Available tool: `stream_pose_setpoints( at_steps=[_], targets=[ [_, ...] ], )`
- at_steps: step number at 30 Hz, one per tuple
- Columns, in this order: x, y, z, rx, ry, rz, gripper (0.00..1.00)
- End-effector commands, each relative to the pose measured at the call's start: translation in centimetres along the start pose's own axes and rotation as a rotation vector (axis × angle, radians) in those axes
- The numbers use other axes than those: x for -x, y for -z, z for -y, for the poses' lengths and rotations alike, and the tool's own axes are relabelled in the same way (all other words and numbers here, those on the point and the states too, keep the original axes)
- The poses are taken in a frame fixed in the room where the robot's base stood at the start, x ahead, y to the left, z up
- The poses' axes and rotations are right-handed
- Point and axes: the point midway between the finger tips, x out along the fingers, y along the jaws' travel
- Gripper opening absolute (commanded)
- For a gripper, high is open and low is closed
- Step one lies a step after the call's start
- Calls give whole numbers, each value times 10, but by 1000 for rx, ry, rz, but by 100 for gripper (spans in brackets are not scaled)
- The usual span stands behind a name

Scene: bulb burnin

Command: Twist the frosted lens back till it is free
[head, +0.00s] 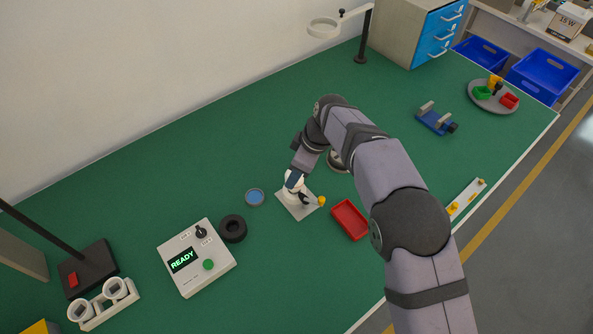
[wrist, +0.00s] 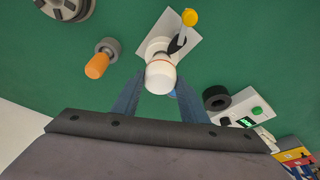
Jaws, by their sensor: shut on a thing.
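The frosted lens (wrist: 160,76) is a white, rounded cap on top of a white fixture (head: 292,197), which stands on a pale square plate (head: 303,212). My gripper (wrist: 160,90) comes down over it from above, with one blue finger on each side of the lens. The fingers are shut on the lens, which sits in line with the fixture, and I cannot tell whether it is loose. In the head view my gripper (head: 294,181) hides most of the lens.
A red tray (head: 364,233) lies right of the plate. A blue disc (head: 255,197), a black ring (head: 232,229) and a control box (head: 190,284) reading READY stand to the left. An orange-handled tool (wrist: 97,65) stands near the fixture.

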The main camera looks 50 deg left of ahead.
Motion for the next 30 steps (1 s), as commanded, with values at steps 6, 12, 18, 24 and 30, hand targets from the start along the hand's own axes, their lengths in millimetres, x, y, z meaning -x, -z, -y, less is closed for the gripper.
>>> stream_pose_setpoints(
  at_steps=[6,12,18,24,30],
  targets=[
    [0,0,0,-2,0,0,58],
    [0,0,0,-3,0,1,61],
    [3,0,0,-3,-1,0,61],
    [23,0,0,-3,-3,-1,61],
    [51,-1,-1,-3,-3,-1,61]
  ],
)
